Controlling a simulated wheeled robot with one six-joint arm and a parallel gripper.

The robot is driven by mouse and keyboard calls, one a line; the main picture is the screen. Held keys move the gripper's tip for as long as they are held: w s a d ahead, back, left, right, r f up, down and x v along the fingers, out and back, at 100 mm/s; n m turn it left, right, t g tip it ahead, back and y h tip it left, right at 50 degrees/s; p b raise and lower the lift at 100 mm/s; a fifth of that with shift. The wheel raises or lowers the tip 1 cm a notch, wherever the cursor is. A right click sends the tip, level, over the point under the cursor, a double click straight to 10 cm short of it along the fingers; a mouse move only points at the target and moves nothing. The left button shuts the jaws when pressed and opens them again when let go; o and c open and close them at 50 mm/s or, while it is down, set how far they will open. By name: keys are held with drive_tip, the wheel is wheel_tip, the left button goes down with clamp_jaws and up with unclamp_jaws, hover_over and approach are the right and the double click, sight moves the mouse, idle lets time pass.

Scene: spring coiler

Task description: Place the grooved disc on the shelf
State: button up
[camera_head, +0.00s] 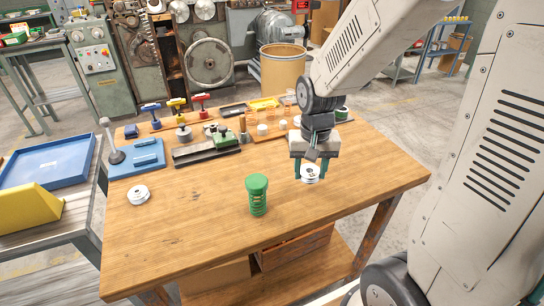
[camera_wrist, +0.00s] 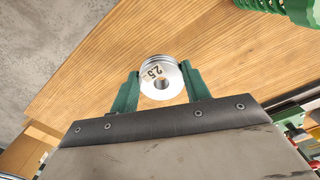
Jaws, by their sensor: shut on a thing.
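My gripper (camera_head: 311,172) is shut on a silver grooved disc (camera_head: 310,175), above the right part of the wooden workbench. In the wrist view, the disc (camera_wrist: 150,88) sits between the two green fingers, with its centre hole and a "2.5" label facing the camera. The gap between disc and bench top is hard to judge. A second pale disc (camera_head: 138,195) lies at the bench's left. A wooden lower shelf (camera_head: 318,268) shows under the bench, and a blue shelf rack (camera_head: 449,45) stands far back right. Which one the task means is unclear.
A green coiled stand (camera_head: 257,197) rises from the bench middle, left of my gripper. Tools, a green-and-black fixture (camera_head: 205,150) and small jars line the bench's back. A blue tray (camera_head: 48,162) lies on the left side table. The bench's front right is clear.

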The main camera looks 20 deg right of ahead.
hover_over(279, 169)
drive_tip(key=shift+a+f, duration=0.1)
drive_tip(key=shift+f, duration=2.15)
drive_tip(key=shift+f, duration=0.2)
drive_tip(key=o, duration=1.4)
drive_tip(key=shift+c, duration=0.2)
drive_tip(key=shift+r, duration=0.15)
